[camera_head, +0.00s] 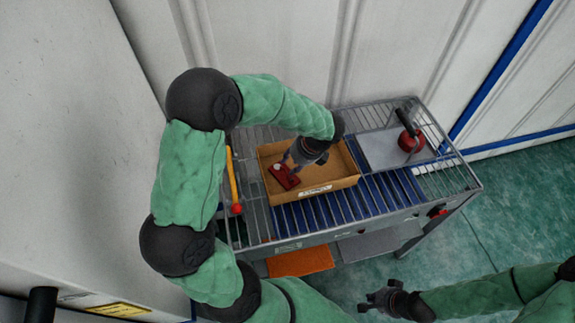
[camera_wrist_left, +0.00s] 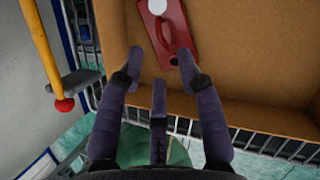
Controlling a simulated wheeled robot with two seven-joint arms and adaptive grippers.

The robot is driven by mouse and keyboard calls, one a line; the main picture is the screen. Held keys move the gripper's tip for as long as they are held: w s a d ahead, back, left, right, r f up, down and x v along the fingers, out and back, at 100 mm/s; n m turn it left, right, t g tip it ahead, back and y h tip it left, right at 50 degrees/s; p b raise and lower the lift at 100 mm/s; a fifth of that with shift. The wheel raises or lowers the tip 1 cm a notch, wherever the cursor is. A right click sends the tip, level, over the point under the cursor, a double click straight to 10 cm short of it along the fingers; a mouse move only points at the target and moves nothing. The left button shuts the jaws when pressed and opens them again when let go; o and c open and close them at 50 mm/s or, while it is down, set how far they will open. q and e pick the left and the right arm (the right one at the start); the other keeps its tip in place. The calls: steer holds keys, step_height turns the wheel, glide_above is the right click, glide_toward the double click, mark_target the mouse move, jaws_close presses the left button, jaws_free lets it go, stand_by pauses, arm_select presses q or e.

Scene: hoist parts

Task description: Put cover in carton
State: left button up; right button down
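The red cover (camera_head: 284,177), with a round white spot on it, lies inside the open brown carton (camera_head: 337,185), toward its left side. In the left wrist view the cover (camera_wrist_left: 176,42) rests on the carton floor just beyond my fingertips. My left gripper (camera_head: 292,163) reaches down into the carton above the cover. Its fingers (camera_wrist_left: 162,62) are spread, with nothing between them. It partly hides the cover in the head view. My right gripper (camera_head: 368,298) hangs low over the floor, away from the bench, with its fingers apart and empty.
The carton stands on a grey roller bench (camera_head: 330,218) with blue rollers. A red round part with a black handle (camera_head: 410,141) sits on a grey plate at right. A yellow bar with a red ball (camera_head: 235,190) stands at left. An orange panel (camera_head: 300,262) is below.

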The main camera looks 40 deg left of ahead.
arm_select(q)
steer(key=p+v, duration=0.1)
steer(key=v, duration=0.5)
steer(key=shift+r, duration=0.2)
